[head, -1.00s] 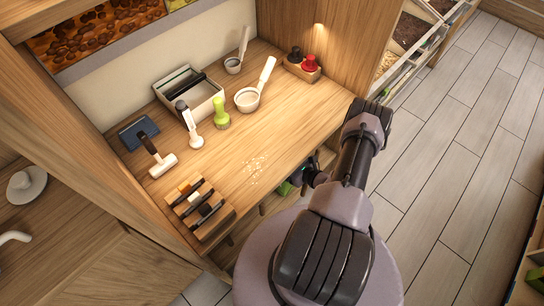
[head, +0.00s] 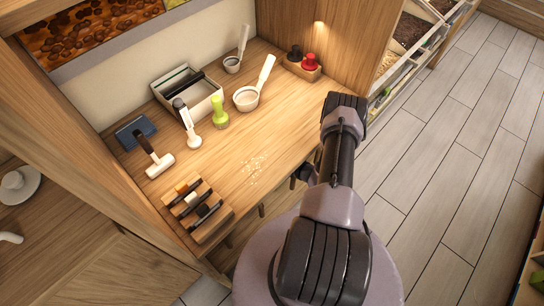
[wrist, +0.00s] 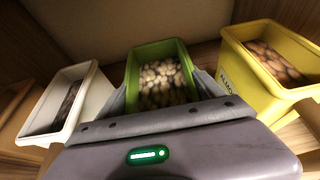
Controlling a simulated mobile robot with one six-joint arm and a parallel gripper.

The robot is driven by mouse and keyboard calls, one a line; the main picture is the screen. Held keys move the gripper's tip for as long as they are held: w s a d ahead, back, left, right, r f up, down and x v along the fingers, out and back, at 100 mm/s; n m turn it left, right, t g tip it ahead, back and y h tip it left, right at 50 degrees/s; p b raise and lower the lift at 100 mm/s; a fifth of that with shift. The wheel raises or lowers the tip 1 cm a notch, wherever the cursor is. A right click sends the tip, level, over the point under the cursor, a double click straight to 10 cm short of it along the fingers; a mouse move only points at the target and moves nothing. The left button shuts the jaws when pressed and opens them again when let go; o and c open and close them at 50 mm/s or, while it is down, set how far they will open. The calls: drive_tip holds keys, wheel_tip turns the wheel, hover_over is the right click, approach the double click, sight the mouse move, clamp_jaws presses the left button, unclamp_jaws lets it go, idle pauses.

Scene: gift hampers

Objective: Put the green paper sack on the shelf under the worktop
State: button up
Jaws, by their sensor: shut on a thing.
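The green paper sack (wrist: 148,51) shows in the wrist view as an open-topped green holder full of pale nuts or beans. My gripper (wrist: 168,88) is shut on it, with a grey finger along each side. The sack is between a white bin (wrist: 92,82) on the left and a yellow bin (wrist: 240,62) on the right. I cannot tell whether its base touches the shelf. In the head view the sack and the shelf are hidden under the worktop (head: 285,140), and my arm reaches down past its front edge.
The yellow bin holds brown nuts and is close to my gripper's right side. A wooden wall is behind the bins.

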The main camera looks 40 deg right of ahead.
drive_tip(key=shift+f, duration=0.25)
drive_tip(key=o, duration=2.1)
